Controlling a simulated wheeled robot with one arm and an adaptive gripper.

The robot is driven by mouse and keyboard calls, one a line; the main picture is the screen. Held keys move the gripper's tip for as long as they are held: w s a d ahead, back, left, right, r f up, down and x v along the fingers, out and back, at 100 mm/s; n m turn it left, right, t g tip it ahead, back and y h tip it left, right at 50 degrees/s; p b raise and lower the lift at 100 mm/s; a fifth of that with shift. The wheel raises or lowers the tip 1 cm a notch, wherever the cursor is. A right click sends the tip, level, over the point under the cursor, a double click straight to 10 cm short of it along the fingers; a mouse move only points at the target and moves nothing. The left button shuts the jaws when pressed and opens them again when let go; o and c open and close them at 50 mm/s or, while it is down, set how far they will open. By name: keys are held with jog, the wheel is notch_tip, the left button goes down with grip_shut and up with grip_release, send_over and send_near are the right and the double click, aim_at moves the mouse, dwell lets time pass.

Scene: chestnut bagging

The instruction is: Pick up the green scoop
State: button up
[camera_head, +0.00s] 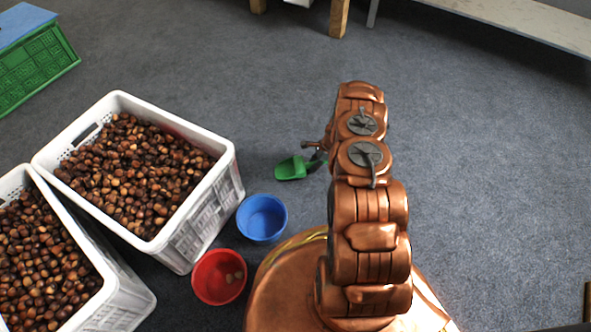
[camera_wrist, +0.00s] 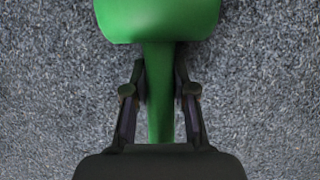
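The green scoop (camera_head: 291,168) is at the left of my arm in the head view, its bowl showing and its handle end partly hidden by my gripper (camera_head: 316,152). In the wrist view the scoop's bowl (camera_wrist: 157,18) fills the top middle and its handle runs down toward the palm. My gripper (camera_wrist: 161,82) has one finger on each side of the handle, and the pads lie against it with no clear gap. It looks shut on the handle. I cannot tell whether the scoop touches the floor.
A blue bowl (camera_head: 262,218) and a red bowl (camera_head: 219,277) with a few chestnuts stand on the floor near my base. Two white crates (camera_head: 222,196) (camera_head: 121,309) full of chestnuts are at the left. A green crate (camera_head: 38,68) is at the far left.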

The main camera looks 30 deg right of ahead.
grip_shut()
